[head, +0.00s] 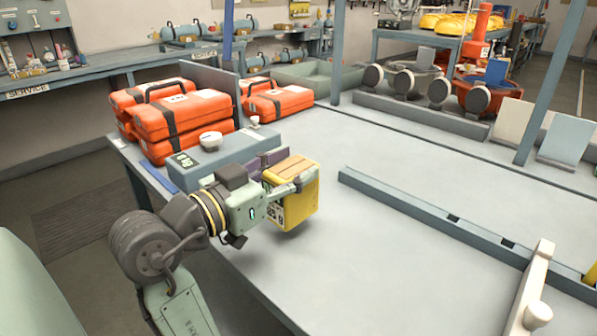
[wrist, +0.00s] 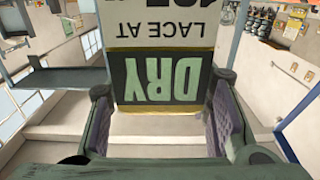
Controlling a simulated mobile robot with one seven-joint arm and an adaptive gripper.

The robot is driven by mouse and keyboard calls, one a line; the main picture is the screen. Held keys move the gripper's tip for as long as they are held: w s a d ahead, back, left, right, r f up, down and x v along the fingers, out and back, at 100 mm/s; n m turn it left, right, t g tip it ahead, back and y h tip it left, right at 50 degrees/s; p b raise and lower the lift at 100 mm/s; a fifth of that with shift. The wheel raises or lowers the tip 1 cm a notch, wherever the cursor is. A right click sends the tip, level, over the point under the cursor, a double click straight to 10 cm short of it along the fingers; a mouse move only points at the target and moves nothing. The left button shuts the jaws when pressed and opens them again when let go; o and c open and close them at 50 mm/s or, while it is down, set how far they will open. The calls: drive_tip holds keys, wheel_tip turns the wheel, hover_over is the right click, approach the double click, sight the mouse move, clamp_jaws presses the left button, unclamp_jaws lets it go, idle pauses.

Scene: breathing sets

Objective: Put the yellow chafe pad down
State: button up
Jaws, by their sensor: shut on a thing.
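The yellow chafe pad (head: 303,205) is a yellow block with a tan top and a printed label on its side. My gripper (head: 284,180) is shut on it, one finger on the near side and a purple-padded finger behind. The pad is upright and seems a little above the grey table (head: 380,270), with a soft shadow below it. In the wrist view the pad's label (wrist: 160,78) reads "DRY" upside down between the two fingers of my gripper (wrist: 160,115). The pad's far side is hidden.
Orange cases (head: 185,115) are stacked behind left, with a blue-grey box (head: 200,165) close behind the gripper. A low grey rail (head: 430,212) and a cream handle-like part (head: 535,295) lie to the right. The table between pad and rail is clear.

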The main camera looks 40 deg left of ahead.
sight(299, 156)
drive_tip(key=w, duration=0.1)
drive_tip(key=w+a, duration=0.2)
drive_tip(key=w, duration=0.1)
drive_tip(key=shift+f+p, duration=0.1)
drive_tip(key=shift+p, duration=0.2)
drive_tip(key=shift+a+f, duration=0.1)
drive_tip(key=shift+a, duration=0.05)
drive_tip(key=shift+f+p, duration=0.35)
drive_tip(key=shift+f, duration=1.35)
drive_tip(key=shift+w, duration=0.1)
drive_tip(key=shift+f, duration=0.2)
drive_tip(key=o, duration=1.5)
drive_tip(key=shift+r, duration=0.1)
